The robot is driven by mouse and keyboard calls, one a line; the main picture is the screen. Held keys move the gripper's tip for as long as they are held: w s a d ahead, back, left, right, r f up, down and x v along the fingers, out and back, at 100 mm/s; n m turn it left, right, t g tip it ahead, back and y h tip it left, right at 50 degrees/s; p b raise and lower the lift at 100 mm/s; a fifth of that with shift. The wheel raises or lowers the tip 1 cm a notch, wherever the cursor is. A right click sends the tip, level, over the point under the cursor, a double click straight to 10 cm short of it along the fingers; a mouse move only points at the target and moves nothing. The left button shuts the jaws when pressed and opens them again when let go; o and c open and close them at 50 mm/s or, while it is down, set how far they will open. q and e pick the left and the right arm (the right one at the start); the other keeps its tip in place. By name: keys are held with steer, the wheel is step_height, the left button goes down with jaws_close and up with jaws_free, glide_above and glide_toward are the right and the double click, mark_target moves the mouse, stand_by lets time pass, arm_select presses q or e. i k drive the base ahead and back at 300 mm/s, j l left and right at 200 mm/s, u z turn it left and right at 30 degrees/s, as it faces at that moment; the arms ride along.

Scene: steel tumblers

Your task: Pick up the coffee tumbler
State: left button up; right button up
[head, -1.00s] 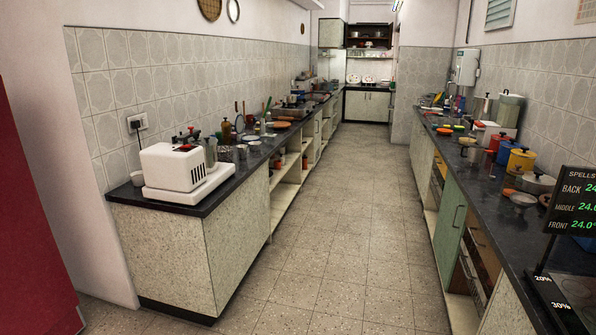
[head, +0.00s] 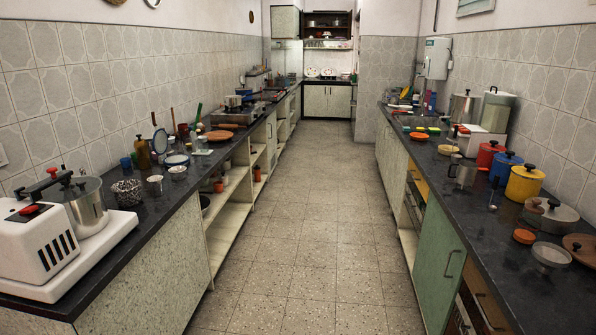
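Neither of my grippers shows in the head view. I cannot tell for sure which vessel is the coffee tumbler. A small steel cup (head: 154,185) stands upright on the left counter, beside a dark speckled cup (head: 127,192). A larger steel mug (head: 465,173) stands on the right counter in front of the coloured canisters.
A white machine with a steel pot (head: 86,208) fills the near end of the left counter (head: 150,240). The right counter (head: 470,225) holds a yellow canister (head: 524,183), a lidded pan (head: 549,216) and small bowls. The tiled floor aisle (head: 310,220) between them is clear.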

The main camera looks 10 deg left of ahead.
mark_target(155, 183)
steer(key=i+u, duration=0.1)
steer(key=i, duration=0.95)
steer(key=i+l, duration=0.2)
steer(key=i, duration=0.85)
steer(key=j+u, duration=0.05)
steer(key=j, duration=0.05)
